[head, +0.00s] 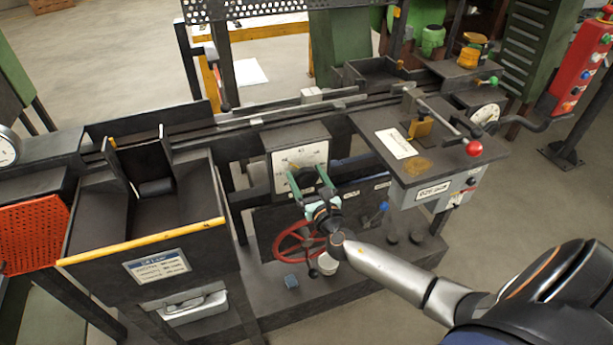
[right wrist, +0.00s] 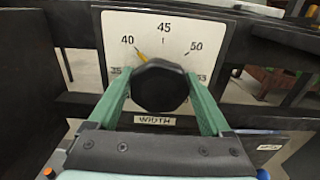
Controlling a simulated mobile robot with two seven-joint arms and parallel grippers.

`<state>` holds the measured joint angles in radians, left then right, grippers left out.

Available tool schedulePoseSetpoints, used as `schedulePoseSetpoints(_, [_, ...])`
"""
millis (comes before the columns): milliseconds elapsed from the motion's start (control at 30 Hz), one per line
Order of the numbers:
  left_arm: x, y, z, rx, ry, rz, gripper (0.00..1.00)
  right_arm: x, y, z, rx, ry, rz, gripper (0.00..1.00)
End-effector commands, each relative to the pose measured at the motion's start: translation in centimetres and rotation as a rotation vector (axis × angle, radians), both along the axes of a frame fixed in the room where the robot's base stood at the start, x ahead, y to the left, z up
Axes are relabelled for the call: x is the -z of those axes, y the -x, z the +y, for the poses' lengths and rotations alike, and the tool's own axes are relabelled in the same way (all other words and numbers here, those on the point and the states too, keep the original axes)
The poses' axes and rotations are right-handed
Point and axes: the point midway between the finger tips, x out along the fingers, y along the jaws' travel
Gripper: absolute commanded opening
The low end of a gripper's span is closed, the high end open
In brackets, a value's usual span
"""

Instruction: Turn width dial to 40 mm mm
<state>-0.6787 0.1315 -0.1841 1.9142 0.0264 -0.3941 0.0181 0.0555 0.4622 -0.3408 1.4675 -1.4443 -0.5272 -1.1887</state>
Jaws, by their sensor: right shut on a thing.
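The width dial is a white plate (head: 313,156) on the machine's front, and it also fills the top of the right wrist view (right wrist: 118,22). It carries numbers including 40, 45 and 50 and a "WIDTH" label. My right gripper (head: 309,177) has its two green fingers on either side of the black knob (right wrist: 160,86) and is shut on it. A yellow pointer (right wrist: 140,56) sticks out from behind the knob to the upper left, at or very near the 40 mark. The knob hides the pointer's base. My left gripper is not in view.
Below the dial are a red handwheel (head: 290,250) and a blue-knobbed lever (head: 382,207). To the right, a red-balled lever (head: 473,148) stands on a dark box. A yellow-edged tray (head: 150,240) is at the left.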

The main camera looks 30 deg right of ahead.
Motion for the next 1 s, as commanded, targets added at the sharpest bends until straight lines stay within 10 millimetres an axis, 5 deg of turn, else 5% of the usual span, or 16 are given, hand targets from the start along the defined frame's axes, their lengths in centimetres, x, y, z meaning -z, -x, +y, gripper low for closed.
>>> schedulePoseSetpoints(67, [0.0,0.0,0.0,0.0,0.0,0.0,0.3,0.1,0.0,0.0,-0.001,0.0,0.002,0.27])
schedulePoseSetpoints(100, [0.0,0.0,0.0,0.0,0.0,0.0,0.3,0.1,0.0,0.0,-0.001,0.0,0.002,0.85])
schedulePoseSetpoints(233, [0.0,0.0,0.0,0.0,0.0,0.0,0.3,0.1,0.0,0.0,-0.001,-0.001,0.002,1.0])
schedulePoseSetpoints(633, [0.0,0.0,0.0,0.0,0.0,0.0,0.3,0.1,1.0,0.2,-0.001,-0.001,0.002,1.0])
schedulePoseSetpoints(1000, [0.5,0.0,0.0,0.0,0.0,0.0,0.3,0.2,7.9,1.9,-0.002,-0.001,0.004,1.0])
